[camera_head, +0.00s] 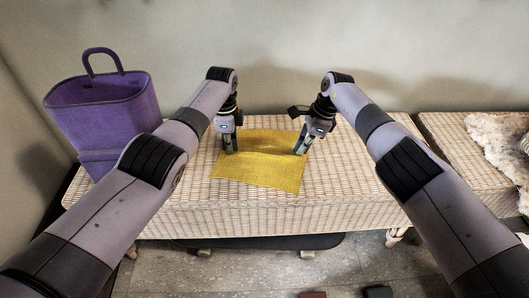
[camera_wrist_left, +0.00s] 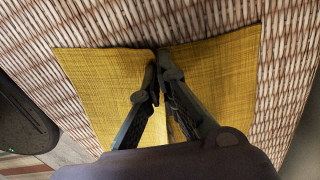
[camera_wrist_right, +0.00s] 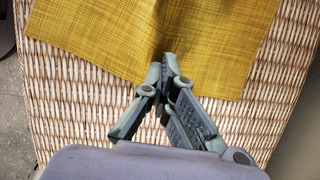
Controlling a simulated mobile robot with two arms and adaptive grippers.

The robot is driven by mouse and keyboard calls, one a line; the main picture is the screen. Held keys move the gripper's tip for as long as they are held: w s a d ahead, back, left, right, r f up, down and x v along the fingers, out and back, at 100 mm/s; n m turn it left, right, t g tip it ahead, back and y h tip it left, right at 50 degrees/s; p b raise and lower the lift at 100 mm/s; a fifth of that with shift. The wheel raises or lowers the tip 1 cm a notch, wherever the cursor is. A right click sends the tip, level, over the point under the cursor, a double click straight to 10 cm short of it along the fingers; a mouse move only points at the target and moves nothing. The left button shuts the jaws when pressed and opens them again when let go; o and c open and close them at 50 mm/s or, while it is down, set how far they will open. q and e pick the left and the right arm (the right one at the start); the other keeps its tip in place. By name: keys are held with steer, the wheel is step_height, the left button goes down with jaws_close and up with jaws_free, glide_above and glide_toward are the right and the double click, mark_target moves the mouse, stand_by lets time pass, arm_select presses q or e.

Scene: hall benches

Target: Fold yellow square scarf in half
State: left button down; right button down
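The yellow square scarf (camera_head: 262,170) lies mostly spread on the wicker bench, its front edge close to the bench's front. My left gripper (camera_head: 230,150) is at its left side. In the left wrist view the left fingertips (camera_wrist_left: 158,58) are together on the scarf (camera_wrist_left: 225,75), with a notch in its edge and a crease there. My right gripper (camera_head: 301,151) is at the scarf's right side. In the right wrist view the right fingertips (camera_wrist_right: 168,62) are together at the edge of the scarf (camera_wrist_right: 110,35), which creases at the tips. The cloth between the fingers is mostly hidden.
The wicker bench (camera_head: 365,190) has bare room right of the scarf. A purple bag (camera_head: 105,110) with a handle stands at the left. A second wicker bench (camera_head: 450,155) with a pale fluffy throw (camera_head: 500,145) is at the right. A wall stands close behind.

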arm_select(q)
steer(key=shift+s, duration=0.1)
arm_select(e)
steer(key=shift+d, duration=0.1)
